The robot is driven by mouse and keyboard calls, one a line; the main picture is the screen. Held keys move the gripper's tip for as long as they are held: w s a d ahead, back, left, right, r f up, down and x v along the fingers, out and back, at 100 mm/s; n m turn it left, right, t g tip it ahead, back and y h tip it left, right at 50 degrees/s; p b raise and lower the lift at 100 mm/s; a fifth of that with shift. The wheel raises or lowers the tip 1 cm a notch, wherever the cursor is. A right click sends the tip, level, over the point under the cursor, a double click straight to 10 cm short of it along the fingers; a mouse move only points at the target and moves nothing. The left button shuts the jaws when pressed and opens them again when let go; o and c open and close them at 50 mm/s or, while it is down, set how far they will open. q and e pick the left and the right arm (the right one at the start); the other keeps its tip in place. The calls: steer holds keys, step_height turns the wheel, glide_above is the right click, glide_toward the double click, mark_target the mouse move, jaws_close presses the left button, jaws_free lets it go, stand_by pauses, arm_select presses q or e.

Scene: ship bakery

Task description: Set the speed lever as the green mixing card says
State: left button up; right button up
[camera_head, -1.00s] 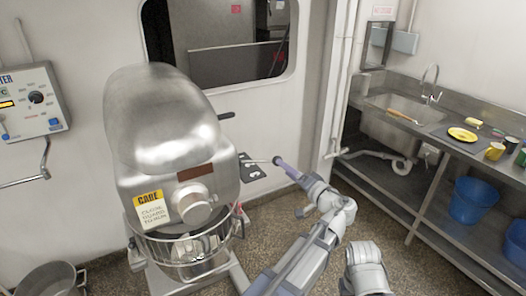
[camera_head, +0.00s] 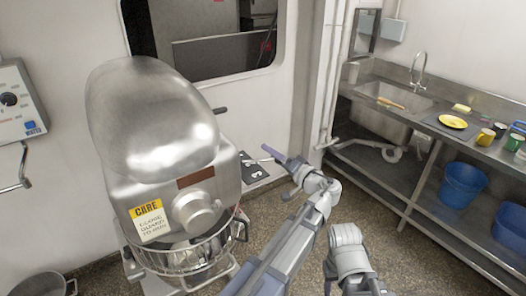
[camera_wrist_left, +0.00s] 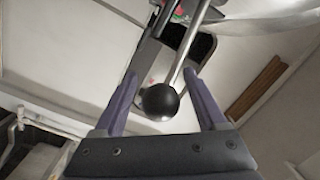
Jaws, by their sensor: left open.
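The speed lever shows in the left wrist view as a metal rod with a round black knob (camera_wrist_left: 160,101). My left gripper (camera_wrist_left: 160,76) is open, with one purple finger on each side of the knob and a visible gap to each. In the head view the left gripper (camera_head: 268,153) is beside the dark numbered plate (camera_head: 254,169) on the right side of the mixer (camera_head: 155,125). The lever is small there and its setting cannot be read. The green mixing card is not in view. My right gripper is not in view.
The mixer's bowl (camera_head: 190,262) and wire guard stand left of my left arm. A control box (camera_head: 15,100) hangs on the left wall.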

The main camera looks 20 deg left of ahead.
arm_select(q)
steer(key=shift+d+r, duration=0.1)
steer(key=shift+c, duration=0.5)
steer(key=shift+w, duration=0.1)
steer(key=c, duration=0.3)
jaws_close()
stand_by(0.5)
